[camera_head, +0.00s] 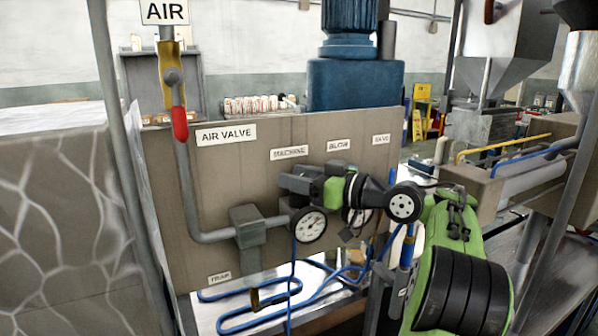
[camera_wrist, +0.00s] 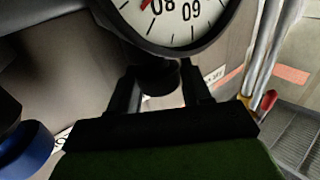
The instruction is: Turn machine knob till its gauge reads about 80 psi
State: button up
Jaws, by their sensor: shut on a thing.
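The machine gauge (camera_head: 308,225) is a round white dial on the panel, below the MACHINE label (camera_head: 290,152). It also shows upside down and cut off at the top of the wrist view (camera_wrist: 175,25). There a red needle tip lies close to the 80 figure; the rest of the dial is out of frame. A dark knob (camera_wrist: 160,78) sits between my fingers, under the dial's rim. My gripper (camera_head: 300,180) is shut on it, and the gripper's fingers also show in the wrist view (camera_wrist: 162,92). In the head view the gripper hides the knob.
The panel (camera_head: 225,180) carries a grey pipe and a red-handled air valve (camera_head: 179,122) at left. A second gauge (camera_head: 358,215) is partly hidden by my arm. Blue hoses (camera_head: 255,295) hang and loop below the panel.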

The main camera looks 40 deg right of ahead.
jog(key=shift+n+g+y+p, duration=0.3)
jog(key=shift+n+y+p, duration=0.2)
jog(key=shift+y, duration=0.3)
jog(key=o, duration=1)
jog(key=shift+a, duration=0.1)
jog(key=shift+c, duration=0.2)
jog(key=shift+h+b, duration=0.3)
jog(key=shift+b, duration=0.05)
